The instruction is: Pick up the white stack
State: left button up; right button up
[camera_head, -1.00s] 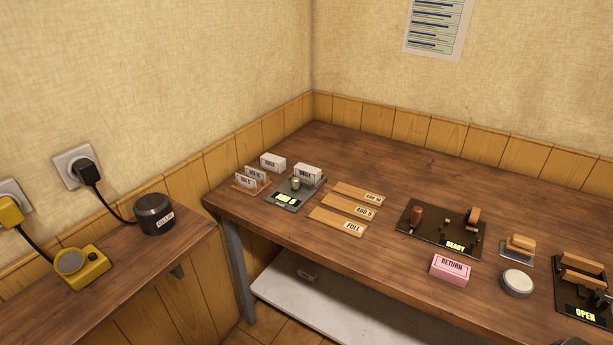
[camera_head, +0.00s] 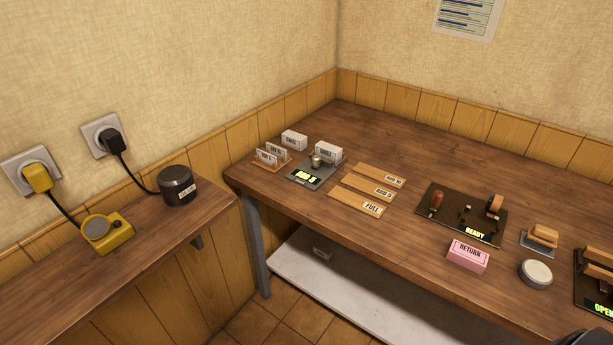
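Two white blocks, which look like stacks of cards or paper, are at the far left of the large table. One white block (camera_head: 294,140) with dark lettering stands at the back, near the wall. The other white block (camera_head: 328,151) is at the back edge of a dark scale-like device (camera_head: 303,176) with a lit display and a small metal cylinder (camera_head: 316,161). The lettering is too small to read surely. I cannot tell which block is the white stack.
A wooden holder (camera_head: 285,162) with white cards stands left of the device. Wooden strips (camera_head: 357,203), a dark READY board (camera_head: 453,222), a pink RETURN block (camera_head: 468,255) and a round white-topped disc (camera_head: 535,273) lie rightward. A side counter (camera_head: 150,240) stands at left.

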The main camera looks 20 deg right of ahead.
aim_at(329, 152)
jog(key=z, duration=1.3)
